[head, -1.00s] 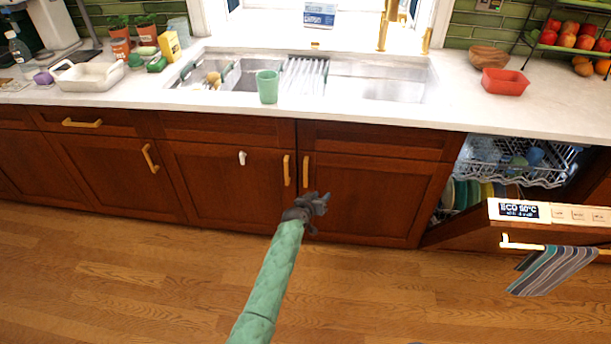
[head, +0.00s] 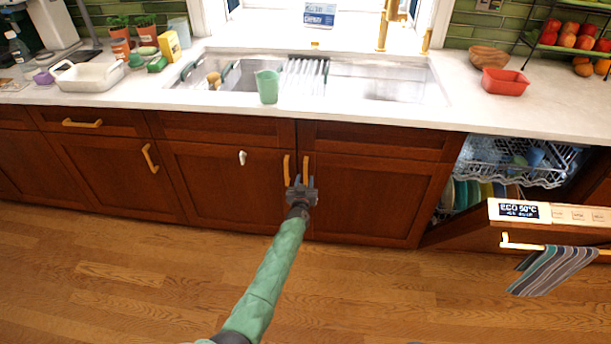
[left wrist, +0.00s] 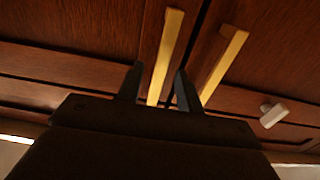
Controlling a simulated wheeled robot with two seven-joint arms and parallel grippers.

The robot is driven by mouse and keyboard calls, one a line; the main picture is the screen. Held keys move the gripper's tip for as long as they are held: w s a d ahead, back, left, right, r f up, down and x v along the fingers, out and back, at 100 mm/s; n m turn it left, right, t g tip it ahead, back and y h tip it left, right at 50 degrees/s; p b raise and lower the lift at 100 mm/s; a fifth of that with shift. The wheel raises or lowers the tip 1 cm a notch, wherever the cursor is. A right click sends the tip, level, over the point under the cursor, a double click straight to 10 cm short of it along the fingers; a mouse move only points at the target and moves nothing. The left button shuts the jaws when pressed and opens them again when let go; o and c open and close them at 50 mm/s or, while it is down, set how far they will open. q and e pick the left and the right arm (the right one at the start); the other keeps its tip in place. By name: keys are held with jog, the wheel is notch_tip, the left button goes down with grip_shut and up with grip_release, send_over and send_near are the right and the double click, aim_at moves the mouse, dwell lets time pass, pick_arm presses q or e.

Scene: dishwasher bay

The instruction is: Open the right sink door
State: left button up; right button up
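The right sink door (head: 380,195) is a closed red-brown wooden panel under the sink. Its upright gold handle (head: 306,165) is near its left edge; the same handle shows in the left wrist view (left wrist: 166,50). My left gripper (head: 304,182) is at the handle's lower end. In the left wrist view my left gripper's two dark fingers (left wrist: 159,82) are apart, with this handle seen between them. I cannot tell whether they touch it. The left door's handle (head: 287,170) is close by; in the left wrist view it is outside the fingers (left wrist: 222,68). My right gripper is not in view.
A white hook (head: 242,157) is on the left sink door (head: 215,190). An open dishwasher door (head: 545,215) with a striped towel (head: 552,270) sticks out at the right. A green cup (head: 267,86) stands at the sink's front edge. The wooden floor (head: 400,290) in front is clear.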

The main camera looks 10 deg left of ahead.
aim_at(305, 175)
pick_arm(q)
jog(key=shift+w, duration=1.8)
grip_shut()
